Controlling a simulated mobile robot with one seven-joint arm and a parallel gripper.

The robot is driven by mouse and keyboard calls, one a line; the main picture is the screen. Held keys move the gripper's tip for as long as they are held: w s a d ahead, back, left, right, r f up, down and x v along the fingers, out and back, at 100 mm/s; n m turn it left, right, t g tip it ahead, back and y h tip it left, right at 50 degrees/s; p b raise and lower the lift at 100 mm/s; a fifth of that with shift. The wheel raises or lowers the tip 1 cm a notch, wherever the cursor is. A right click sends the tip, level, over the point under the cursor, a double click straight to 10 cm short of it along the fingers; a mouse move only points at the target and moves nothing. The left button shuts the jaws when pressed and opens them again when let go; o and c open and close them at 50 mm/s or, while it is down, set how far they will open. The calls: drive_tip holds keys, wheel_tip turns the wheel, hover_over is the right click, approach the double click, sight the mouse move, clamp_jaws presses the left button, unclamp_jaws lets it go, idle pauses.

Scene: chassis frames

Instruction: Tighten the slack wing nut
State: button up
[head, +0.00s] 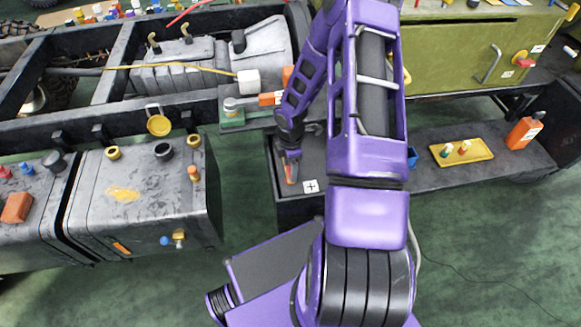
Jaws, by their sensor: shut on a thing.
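My gripper (290,158) points down over the dark bench top at the centre, left of my purple forearm. It is shut on a small orange-red piece (291,174) at its tips. The piece is too small to tell its shape, and the jaws partly cover it. I cannot make out for sure which thing is the slack wing nut.
A chassis frame (105,80) with grey tanks (140,195) fills the left. An olive cabinet (465,55) stands at the back right. A yellow tray (462,152) and an orange bottle (524,130) stand on the low bench (430,178).

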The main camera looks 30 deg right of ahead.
drive_tip(key=m+b, duration=0.1)
drive_tip(key=m, duration=0.3)
drive_tip(key=m+b, duration=0.2)
drive_tip(key=m, duration=0.2)
drive_tip(key=shift+m, duration=0.4)
drive_tip(key=m+b, duration=0.1)
drive_tip(key=m, duration=0.3)
drive_tip(key=shift+m, duration=0.3)
drive_tip(key=shift+m+b, duration=0.75)
drive_tip(key=shift+m, duration=1.25)
drive_tip(key=o, duration=1.4)
drive_tip(key=shift+c, duration=0.2)
